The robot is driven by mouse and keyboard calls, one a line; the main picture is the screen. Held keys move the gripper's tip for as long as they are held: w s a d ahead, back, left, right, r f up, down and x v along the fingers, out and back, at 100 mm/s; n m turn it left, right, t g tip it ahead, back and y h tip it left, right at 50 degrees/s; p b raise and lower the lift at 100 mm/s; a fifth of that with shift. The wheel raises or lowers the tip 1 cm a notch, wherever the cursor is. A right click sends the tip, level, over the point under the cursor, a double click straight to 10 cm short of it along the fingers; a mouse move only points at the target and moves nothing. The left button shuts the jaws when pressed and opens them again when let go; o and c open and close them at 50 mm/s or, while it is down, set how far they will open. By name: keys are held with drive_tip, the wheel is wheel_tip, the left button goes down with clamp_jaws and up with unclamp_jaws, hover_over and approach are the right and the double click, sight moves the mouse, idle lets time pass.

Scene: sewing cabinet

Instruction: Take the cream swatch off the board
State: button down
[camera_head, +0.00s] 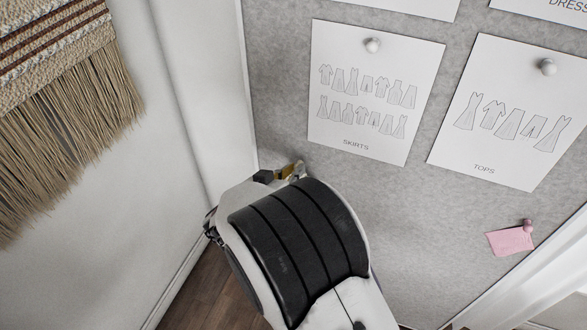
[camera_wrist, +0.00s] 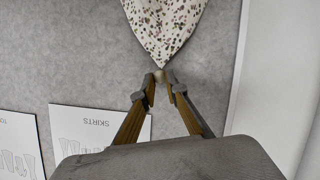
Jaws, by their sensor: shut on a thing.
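The cream swatch (camera_wrist: 165,25) shows in the wrist view as a cream cloth with dark and reddish speckles, tapering to a gathered point. A small round tan pin (camera_wrist: 160,76) sits at that point. My gripper (camera_wrist: 161,80) has its two fingertips closed on the pin, one on each side, at the tip of the cloth. In the head view my gripper (camera_head: 292,170) is mostly behind my own wrist, close to the grey board (camera_head: 275,95) near its left edge. The swatch is hidden there. Whether the pin is still in the board cannot be told.
A SKIRTS sheet (camera_head: 372,135) and a TOPS sheet (camera_head: 505,150) are pinned to the right of my gripper. A pink swatch (camera_head: 510,241) hangs lower right. A fringed woven hanging (camera_head: 75,110) is on the left wall. The board's white frame (camera_head: 247,80) is close on the left.

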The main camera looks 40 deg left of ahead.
drive_tip(key=shift+s+d, duration=0.2)
drive_tip(key=shift+s, duration=0.35)
drive_tip(key=shift+s+d, duration=0.2)
drive_tip(key=shift+s, duration=0.3)
idle(0.5)
drive_tip(key=s+d, duration=0.4)
drive_tip(key=s, duration=0.5)
idle(1.0)
